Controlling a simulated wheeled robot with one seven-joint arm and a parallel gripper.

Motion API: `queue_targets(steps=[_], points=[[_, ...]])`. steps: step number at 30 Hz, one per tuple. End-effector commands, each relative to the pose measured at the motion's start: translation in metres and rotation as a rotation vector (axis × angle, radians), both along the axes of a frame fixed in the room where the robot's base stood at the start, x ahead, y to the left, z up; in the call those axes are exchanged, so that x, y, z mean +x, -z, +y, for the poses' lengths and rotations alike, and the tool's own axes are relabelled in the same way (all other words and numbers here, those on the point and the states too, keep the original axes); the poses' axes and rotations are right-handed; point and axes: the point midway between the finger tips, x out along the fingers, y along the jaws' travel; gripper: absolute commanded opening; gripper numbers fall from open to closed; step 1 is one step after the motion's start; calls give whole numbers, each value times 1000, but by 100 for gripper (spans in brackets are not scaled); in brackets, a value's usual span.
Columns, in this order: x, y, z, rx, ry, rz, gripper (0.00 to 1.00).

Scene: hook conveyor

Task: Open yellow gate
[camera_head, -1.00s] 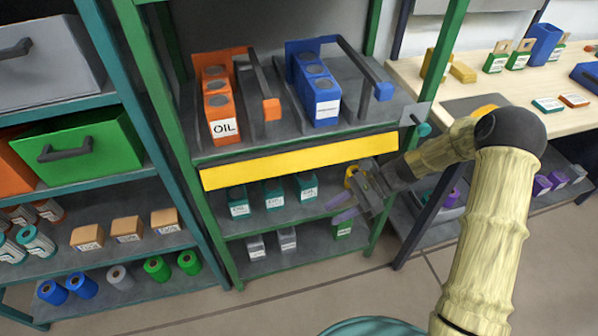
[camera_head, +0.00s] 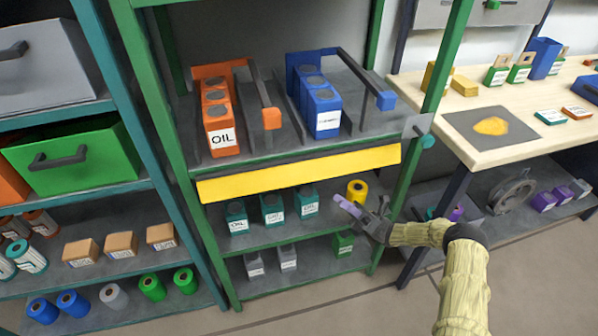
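The yellow gate (camera_head: 300,173) is a long flat bar across the front of the green-framed rack, just below the shelf with the orange and blue boxes. It spans from the left post nearly to the right post. My gripper (camera_head: 352,210) is below the gate's right part, in front of the lower shelf, and appears apart from the gate. A pale purple fingertip points up and left. The other finger is hard to make out, so its opening is unclear. Nothing is visibly held.
Orange oil boxes (camera_head: 219,119) and blue boxes (camera_head: 322,106) stand above the gate, each beside a dark bar. Teal boxes (camera_head: 272,209) and a yellow roll (camera_head: 357,190) sit below it. A wooden workbench (camera_head: 485,155) stands right; a teal shelf unit (camera_head: 100,193) stands left.

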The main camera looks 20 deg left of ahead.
Motion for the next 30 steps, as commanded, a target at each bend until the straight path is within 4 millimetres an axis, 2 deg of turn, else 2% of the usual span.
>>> queue_targets(steps=[7,13,30], points=[[1,-1,-3,-3,5,-3,35],[0,-11,8,-3,3,-4,35],[-11,-72,85,-6,-1,-4,35]])
